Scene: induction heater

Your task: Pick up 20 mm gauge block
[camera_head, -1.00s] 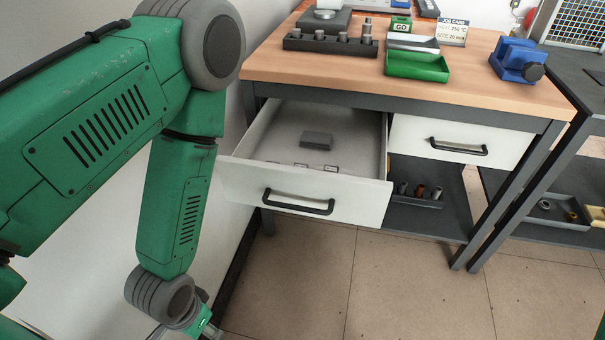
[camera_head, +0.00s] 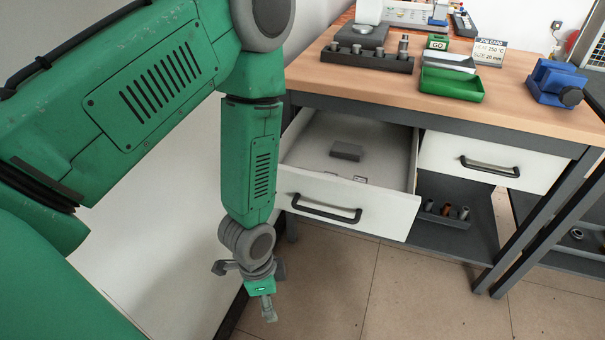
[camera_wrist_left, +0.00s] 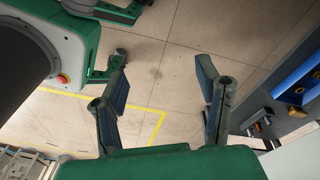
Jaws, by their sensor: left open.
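The left drawer (camera_head: 300,186) of the workbench stands open. A grey block (camera_head: 346,151) lies on its floor, with small labelled items (camera_head: 360,179) near the drawer front; I cannot read which is the 20 mm gauge block. The job card (camera_head: 489,52) on the bench reads 250 °C and 20 mm. My left gripper (camera_head: 269,314) hangs low in front and left of the drawer, below its handle and apart from it. In the left wrist view its two fingers (camera_wrist_left: 164,100) are spread with only floor between them. My right gripper is out of view.
The bench top holds a dark rack with metal cylinders (camera_head: 367,58), a green tray (camera_head: 451,84) and a blue vise (camera_head: 557,82). The right drawer (camera_head: 490,160) is shut. A lower shelf bin (camera_head: 445,215) holds small parts. The floor in front is clear.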

